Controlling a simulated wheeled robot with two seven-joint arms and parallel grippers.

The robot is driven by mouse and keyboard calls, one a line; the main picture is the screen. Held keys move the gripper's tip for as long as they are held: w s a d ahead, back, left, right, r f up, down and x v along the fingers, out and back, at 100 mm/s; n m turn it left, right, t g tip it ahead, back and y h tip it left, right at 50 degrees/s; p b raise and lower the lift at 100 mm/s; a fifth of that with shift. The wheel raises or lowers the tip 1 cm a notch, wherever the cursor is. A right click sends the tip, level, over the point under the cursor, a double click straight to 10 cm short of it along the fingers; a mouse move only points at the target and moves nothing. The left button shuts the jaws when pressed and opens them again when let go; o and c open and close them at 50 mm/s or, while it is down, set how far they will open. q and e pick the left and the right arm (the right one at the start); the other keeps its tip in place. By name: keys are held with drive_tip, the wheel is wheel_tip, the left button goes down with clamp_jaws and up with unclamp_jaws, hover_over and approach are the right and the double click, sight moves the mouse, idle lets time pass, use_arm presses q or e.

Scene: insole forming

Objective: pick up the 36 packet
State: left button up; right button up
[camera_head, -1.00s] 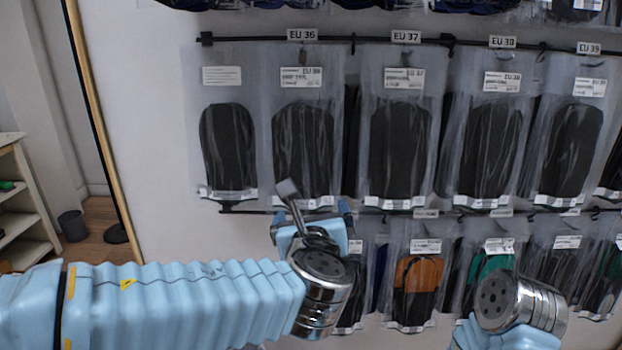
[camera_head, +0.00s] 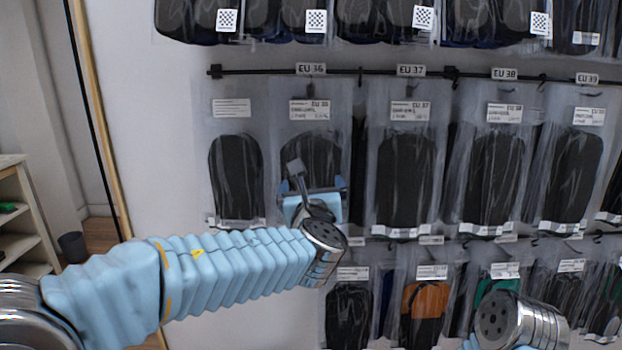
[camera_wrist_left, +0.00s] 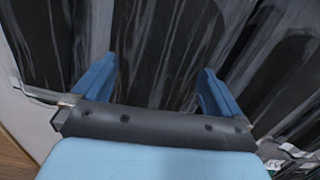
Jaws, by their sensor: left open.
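The 36 packet (camera_head: 308,135) is a clear bag with a black insole and a white label. It hangs on the rail under the EU 36 tag (camera_head: 311,69). My left gripper (camera_head: 312,186) is in front of its lower half and hides part of it. In the left wrist view the two blue fingers of my left gripper (camera_wrist_left: 155,82) are spread, with dark insole and clear plastic (camera_wrist_left: 165,45) beyond them. I cannot tell whether the fingers touch the packet. My right arm (camera_head: 515,320) shows at the lower right; its gripper is not visible.
A similar packet (camera_head: 236,165) hangs to the left, and the EU 37 packet (camera_head: 405,170) hangs close to the right. More packets hang above and below, including an orange one (camera_head: 425,300). A shelf (camera_head: 18,220) and a bin (camera_head: 72,246) stand at the left.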

use_arm(q)
drive_tip(key=shift+w, duration=0.55)
drive_tip(key=shift+c, duration=0.3)
drive_tip(key=c, duration=0.9)
drive_tip(key=shift+r, duration=0.1)
